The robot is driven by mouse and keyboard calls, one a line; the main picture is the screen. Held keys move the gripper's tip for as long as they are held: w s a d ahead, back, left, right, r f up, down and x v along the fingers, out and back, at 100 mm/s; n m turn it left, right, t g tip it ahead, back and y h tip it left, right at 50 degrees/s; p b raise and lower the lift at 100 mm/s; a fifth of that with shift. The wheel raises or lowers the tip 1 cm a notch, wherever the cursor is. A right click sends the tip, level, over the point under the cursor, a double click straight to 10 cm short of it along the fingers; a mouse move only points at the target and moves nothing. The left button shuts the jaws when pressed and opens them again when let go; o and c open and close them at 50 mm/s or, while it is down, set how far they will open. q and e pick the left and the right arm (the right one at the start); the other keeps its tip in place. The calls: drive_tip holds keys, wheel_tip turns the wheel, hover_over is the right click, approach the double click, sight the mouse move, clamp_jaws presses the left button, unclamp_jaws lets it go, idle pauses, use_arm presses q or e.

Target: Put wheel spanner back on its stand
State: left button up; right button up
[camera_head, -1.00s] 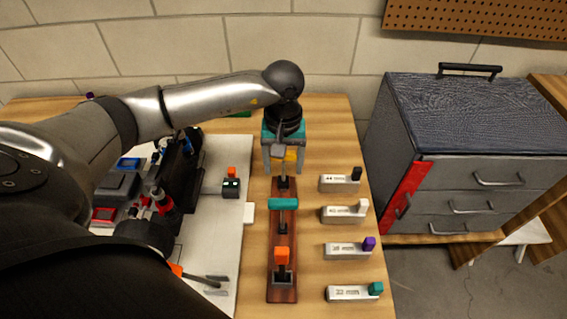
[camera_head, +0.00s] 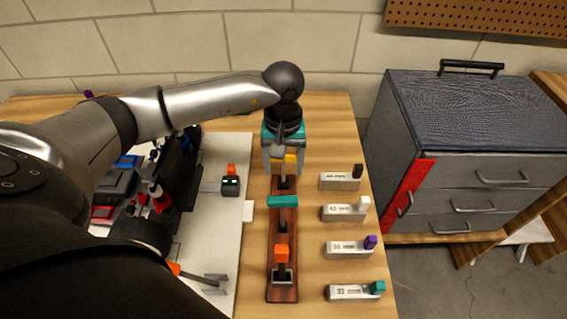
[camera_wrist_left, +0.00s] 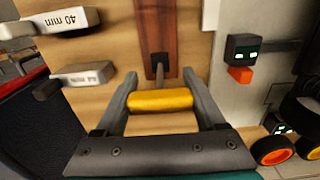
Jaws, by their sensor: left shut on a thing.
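My left gripper (camera_head: 285,160) is shut on the yellow handle (camera_head: 290,167) of a tool, beyond the far end of the dark wooden stand (camera_head: 283,227). In the left wrist view the yellow handle (camera_wrist_left: 160,100) lies crosswise between the two grey fingers. Its short shaft runs to a dark socket (camera_wrist_left: 159,62) on the stand; I cannot tell how deep it sits. A teal-handled tool (camera_head: 283,201) and an orange-handled tool (camera_head: 282,254) stand upright in the stand. My right gripper is not in view.
Several labelled grey blocks with coloured knobs, such as the 32 mm one (camera_head: 350,292), line the table's right side. A white board (camera_head: 235,155) with car parts lies left. A grey tool (camera_head: 205,280) lies on it. A drawer cabinet (camera_head: 470,150) stands right.

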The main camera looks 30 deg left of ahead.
use_arm(q)
drive_tip(key=shift+a+f+b, duration=0.1)
drive_tip(key=shift+f+b, duration=0.3)
drive_tip(key=shift+f, duration=0.1)
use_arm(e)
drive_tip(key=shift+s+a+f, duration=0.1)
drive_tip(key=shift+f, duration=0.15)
use_arm(q)
drive_tip(key=o, duration=1.5)
drive_tip(key=shift+r+p, duration=0.3)
drive_tip(key=shift+r, duration=0.15)
wheel_tip(320, 180, up, 6)
drive_tip(key=p, duration=0.4)
drive_tip(key=shift+r, duration=0.15)
drive_tip(key=shift+a+r+p, duration=0.1)
drive_tip(key=shift+r+p, duration=0.35)
drive_tip(key=shift+r, duration=0.05)
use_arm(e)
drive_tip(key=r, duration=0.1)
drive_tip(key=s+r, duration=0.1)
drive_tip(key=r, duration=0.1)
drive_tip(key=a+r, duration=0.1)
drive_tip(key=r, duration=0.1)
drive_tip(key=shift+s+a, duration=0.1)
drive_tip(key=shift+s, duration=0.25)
